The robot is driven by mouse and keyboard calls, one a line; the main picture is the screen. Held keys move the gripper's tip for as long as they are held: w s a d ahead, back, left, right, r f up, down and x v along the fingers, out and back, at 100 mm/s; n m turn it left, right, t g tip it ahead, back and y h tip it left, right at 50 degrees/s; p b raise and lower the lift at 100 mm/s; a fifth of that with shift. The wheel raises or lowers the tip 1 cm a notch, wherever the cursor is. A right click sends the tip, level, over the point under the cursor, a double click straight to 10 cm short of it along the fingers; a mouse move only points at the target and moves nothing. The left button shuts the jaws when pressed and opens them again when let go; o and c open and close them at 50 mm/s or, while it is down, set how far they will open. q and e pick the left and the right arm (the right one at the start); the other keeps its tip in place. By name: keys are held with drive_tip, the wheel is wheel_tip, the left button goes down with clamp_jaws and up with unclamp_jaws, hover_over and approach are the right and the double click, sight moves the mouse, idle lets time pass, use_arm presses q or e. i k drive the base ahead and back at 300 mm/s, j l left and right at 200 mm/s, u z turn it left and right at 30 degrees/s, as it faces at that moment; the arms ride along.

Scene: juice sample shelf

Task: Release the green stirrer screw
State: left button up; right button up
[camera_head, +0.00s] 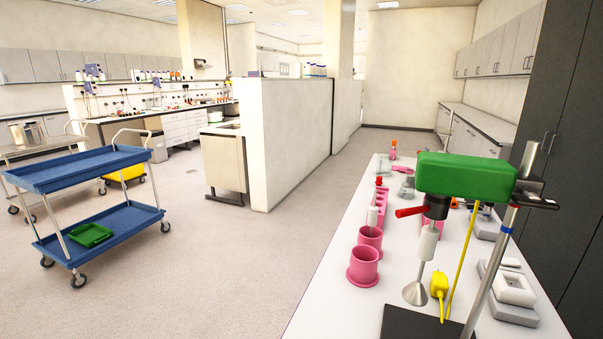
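The green stirrer (466,175) is a green box-shaped body mounted high on a slanted-looking metal stand rod (490,270). A dark clamp (538,201) with a metal part joins it to the rod at its right end. Which part of the clamp is the screw is too small to tell. Neither of my grippers shows in the head view.
The stand is on a white bench (325,310). Pink cups (362,266) and a pink rack stand left of it. A yellow plug (438,285) and cord hang beside the rod. A white-grey device (513,290) sits right. A blue cart (95,235) stands on open floor at left.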

sight(533, 200)
drive_tip(key=z, duration=1.25)
